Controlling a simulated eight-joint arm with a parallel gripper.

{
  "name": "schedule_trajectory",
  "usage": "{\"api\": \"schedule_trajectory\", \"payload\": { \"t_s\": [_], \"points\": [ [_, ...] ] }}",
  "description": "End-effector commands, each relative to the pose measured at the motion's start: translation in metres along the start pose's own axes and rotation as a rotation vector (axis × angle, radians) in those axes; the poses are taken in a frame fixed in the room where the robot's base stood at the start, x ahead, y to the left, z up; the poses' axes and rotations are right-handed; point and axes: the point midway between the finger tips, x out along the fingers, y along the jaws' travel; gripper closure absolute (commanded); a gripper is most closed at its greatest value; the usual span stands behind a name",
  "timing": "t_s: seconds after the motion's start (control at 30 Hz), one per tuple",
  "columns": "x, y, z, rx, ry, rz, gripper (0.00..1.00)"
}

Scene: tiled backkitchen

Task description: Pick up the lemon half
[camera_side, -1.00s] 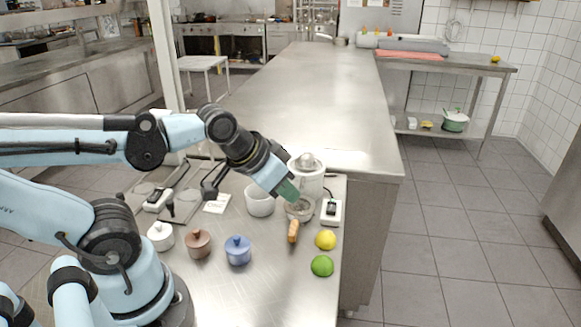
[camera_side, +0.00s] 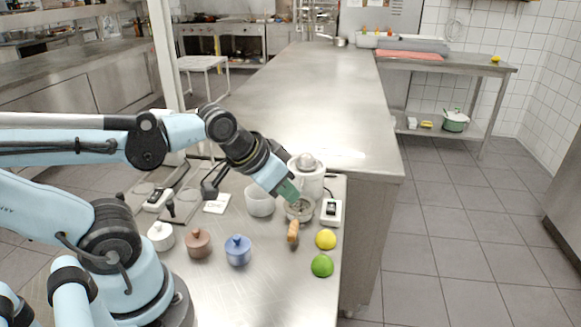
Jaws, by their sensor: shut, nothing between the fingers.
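A yellow lemon piece (camera_side: 326,240) lies on the steel counter, right of the wooden-handled tool; its cut face cannot be made out at this size. My gripper (camera_side: 294,196) points down and to the right over a small grey bowl (camera_side: 300,212), up and to the left of the lemon piece and apart from it. The gripper is shut and empty. Its fingertips are small in this view and overlap the bowl, so I cannot tell whether they touch it.
A green lime (camera_side: 322,265) lies in front of the lemon. A wooden-handled tool (camera_side: 293,232) lies left of it. A white juicer (camera_side: 307,177), a white bowl (camera_side: 260,201) and a white switch box (camera_side: 331,212) stand nearby. A blue lidded pot (camera_side: 238,250) stands further left.

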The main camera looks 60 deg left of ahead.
Motion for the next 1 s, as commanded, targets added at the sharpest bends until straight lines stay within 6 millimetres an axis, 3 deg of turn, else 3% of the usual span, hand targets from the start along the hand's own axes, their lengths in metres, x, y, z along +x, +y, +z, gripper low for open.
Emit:
{"api": "schedule_trajectory", "payload": {
  "t_s": [0.3,0.8,1.0],
  "points": [
    [0.0000,0.0000,0.0000,0.000,0.000,0.000,0.98],
    [0.0000,0.0000,0.0000,0.000,0.000,0.000,0.22],
    [0.0000,0.0000,0.0000,0.000,0.000,0.000,0.21]
  ]
}}
